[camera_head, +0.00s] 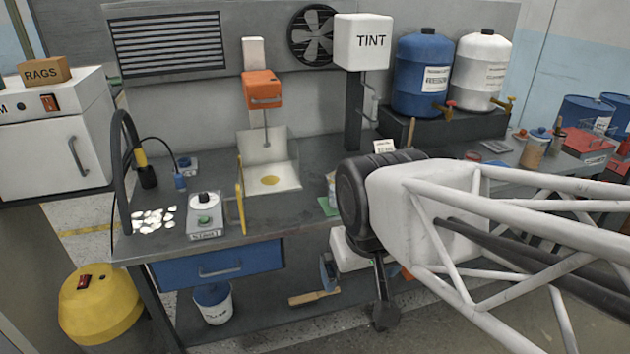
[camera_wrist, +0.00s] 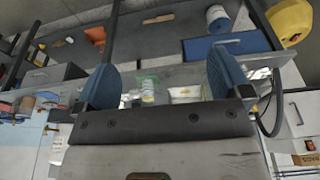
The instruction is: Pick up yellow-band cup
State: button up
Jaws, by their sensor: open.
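A small pale cup (camera_head: 332,188) stands on a green square on the bench, partly hidden behind my arm in the head view. It also shows in the wrist view (camera_wrist: 148,91), between my fingers in the picture and beyond them. Its markings are too small for me to make out a yellow band. My gripper (camera_wrist: 165,78) has two blue fingers spread wide apart, with nothing between them that I can see held.
A white splash tray (camera_head: 282,180) with a yellow spot stands behind and left of the cup. A scale-like box (camera_head: 206,218), white chips (camera_head: 155,220) and a curved black pipe (camera_head: 117,165) are at bench left. The TINT machine (camera_head: 362,42) stands behind.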

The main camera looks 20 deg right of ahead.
jog(key=w+d+f+n+g+h, duration=0.35)
jog(key=w+d+n+h, duration=0.3)
jog(key=w+d, duration=0.4)
jog(key=n+t+h, duration=0.6)
jog(key=n+h, duration=0.2)
jog(key=n, duration=0.4)
send_near(333, 197)
jog(key=s+d+r, duration=0.7)
jog(key=s+d, duration=0.2)
jog(key=s, duration=0.1)
jog(key=w+a+f+n+t, duration=0.1)
jog(key=w+f+n, duration=0.1)
jog(key=w+f, duration=0.1)
jog(key=w+a+f+n+t, duration=0.1)
jog(key=w+f+n+t, duration=0.1)
jog(key=w+f, duration=0.1)
jog(key=w+a+f+n+t, duration=0.1)
jog(key=w+f+n+t, duration=0.1)
jog(key=w+f+n, duration=0.1)
jog(key=shift+w+a+t, duration=0.25)
jog(key=shift+w, duration=0.55)
jog(key=shift+d, duration=0.1)
jog(key=shift+x, duration=1.2)
jog(key=shift+w+d, duration=0.1)
